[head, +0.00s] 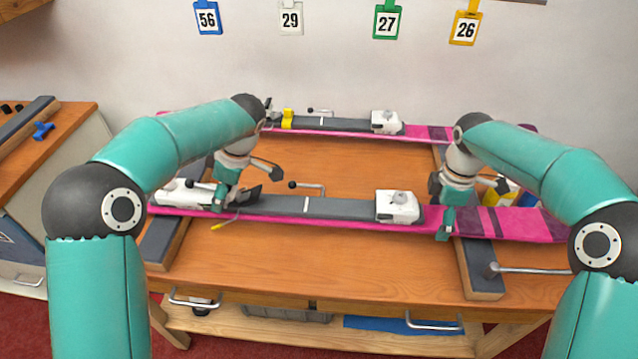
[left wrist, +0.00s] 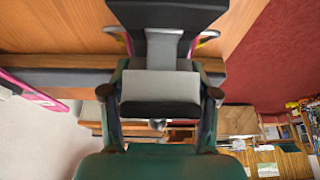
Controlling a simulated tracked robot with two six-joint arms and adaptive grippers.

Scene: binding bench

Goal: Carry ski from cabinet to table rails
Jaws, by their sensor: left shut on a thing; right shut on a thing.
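The front ski (head: 520,224) is pink with a dark grey plate and white binding parts. It spans both table rails, the left rail (head: 163,245) and the right rail (head: 480,275); I cannot tell whether it touches them. My left gripper (head: 233,200) is shut on this ski by the left white binding part. In the left wrist view, its fingers (left wrist: 160,95) flank a grey block over the dark plate. My right gripper (head: 446,212) is shut on the ski right of the other white binding part. The fingers hide parts of the ski.
A second pink ski (head: 345,126) lies at the back of the wooden table (head: 330,270). A cabinet (head: 75,145) with a blue tool on it stands at left. A metal crank handle (head: 530,270) sticks out by the right rail. Numbered tags hang on the wall.

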